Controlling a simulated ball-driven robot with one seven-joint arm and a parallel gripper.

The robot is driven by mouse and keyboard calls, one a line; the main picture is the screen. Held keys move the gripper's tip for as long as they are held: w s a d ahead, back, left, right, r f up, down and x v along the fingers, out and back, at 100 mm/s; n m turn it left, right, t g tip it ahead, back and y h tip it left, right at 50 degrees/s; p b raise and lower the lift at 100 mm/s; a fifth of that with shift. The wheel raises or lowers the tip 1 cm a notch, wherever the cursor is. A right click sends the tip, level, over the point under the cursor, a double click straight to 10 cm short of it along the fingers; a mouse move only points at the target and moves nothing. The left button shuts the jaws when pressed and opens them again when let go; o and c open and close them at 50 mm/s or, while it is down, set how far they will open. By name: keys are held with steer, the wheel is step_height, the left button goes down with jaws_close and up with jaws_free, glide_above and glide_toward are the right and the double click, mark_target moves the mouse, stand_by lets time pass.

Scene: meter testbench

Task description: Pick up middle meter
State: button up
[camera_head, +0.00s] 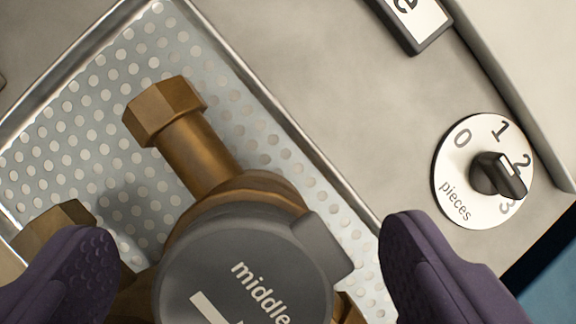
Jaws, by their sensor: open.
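The middle meter (235,265) is a brass water meter with a grey round cap printed "middle". It shows at the bottom centre of the view, and its lower part is cut off by the frame edge. A brass pipe with a hex end (165,110) runs from it to the upper left. My gripper (245,265) is open, with one purple finger at the left and one at the right. The meter's cap lies between the two fingers. A gap shows between the right finger and the cap. I cannot tell whether the left finger touches any brass.
The meter stands in a perforated metal tray (318,178) with a raised rim. Another brass hex end (55,228) shows beside the left finger. A "pieces" dial (484,172) with a black knob is on the grey bench at right. A partly seen label plate (412,22) is above.

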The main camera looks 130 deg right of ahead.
steer(key=x, duration=0.2)
steer(key=b+x, duration=0.1)
steer(key=shift+s, duration=0.3)
steer(key=shift+w+f, duration=0.25)
steer(key=shift+s+r, duration=0.1)
steer(key=shift+r, duration=0.05)
steer(key=shift+c, duration=0.2)
steer(key=c, duration=1.5)
steer(key=shift+c, duration=0.6)
steer(key=shift+r, duration=0.15)
